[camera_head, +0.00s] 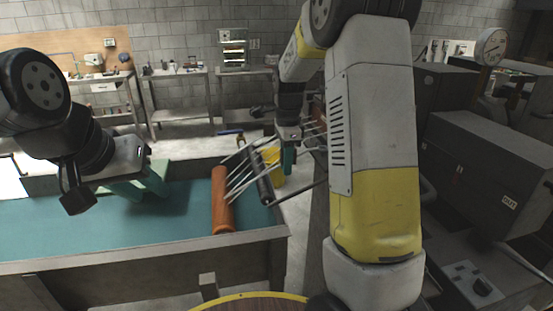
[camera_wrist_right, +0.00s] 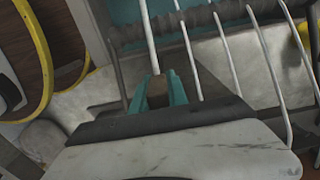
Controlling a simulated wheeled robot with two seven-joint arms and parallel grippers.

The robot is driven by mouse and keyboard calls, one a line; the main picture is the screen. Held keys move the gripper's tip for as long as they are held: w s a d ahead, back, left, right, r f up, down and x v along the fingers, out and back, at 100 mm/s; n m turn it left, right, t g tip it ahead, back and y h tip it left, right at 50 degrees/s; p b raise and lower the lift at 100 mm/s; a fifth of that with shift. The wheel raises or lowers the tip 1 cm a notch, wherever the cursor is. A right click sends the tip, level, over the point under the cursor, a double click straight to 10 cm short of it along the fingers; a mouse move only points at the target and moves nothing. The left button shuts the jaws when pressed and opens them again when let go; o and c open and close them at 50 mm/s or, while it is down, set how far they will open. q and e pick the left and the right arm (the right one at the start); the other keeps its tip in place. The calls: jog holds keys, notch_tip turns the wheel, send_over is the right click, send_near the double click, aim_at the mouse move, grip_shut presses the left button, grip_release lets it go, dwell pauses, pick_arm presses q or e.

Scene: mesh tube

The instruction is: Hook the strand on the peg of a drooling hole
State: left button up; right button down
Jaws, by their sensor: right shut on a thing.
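Several thin white strands (camera_head: 240,178) run across an orange-brown roller (camera_head: 221,200) and a dark roller (camera_head: 262,180). My right gripper (camera_head: 288,160) is beside them, its teal fingers pointing down. In the right wrist view, my right gripper (camera_wrist_right: 160,92) is shut on one white strand (camera_wrist_right: 150,38), which runs up from between the fingertips. Other strands (camera_wrist_right: 228,55) pass to its right over a ridged dark roller (camera_wrist_right: 205,18). My left gripper (camera_head: 140,186) is open and empty above the teal surface. My right arm hides the strands' far ends. I cannot make out a peg or hole.
A teal-topped table or trough (camera_head: 110,228) with a grey rim fills the left front. A round yellow-edged top (camera_head: 250,303) is at the bottom. Dark machinery (camera_head: 490,165) stands close on the right. A yellow container (camera_head: 271,166) sits behind the rollers.

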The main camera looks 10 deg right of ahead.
jog(key=shift+f, duration=0.95)
dwell(0.6)
jog(key=c, duration=1.2)
grip_release()
notch_tip(320, 180, up, 8)
jog(key=shift+f, duration=0.15)
jog(key=s+a+r+n+t+y, duration=0.1)
jog(key=s+r+n+t, duration=0.2)
jog(key=s+n, duration=0.6)
jog(key=s+a+r+n+t+y, duration=0.1)
jog(key=s+r+n+t, duration=0.2)
jog(key=s+n, duration=0.6)
jog(key=shift+s+r, duration=0.2)
jog(key=shift+s, duration=2.95)
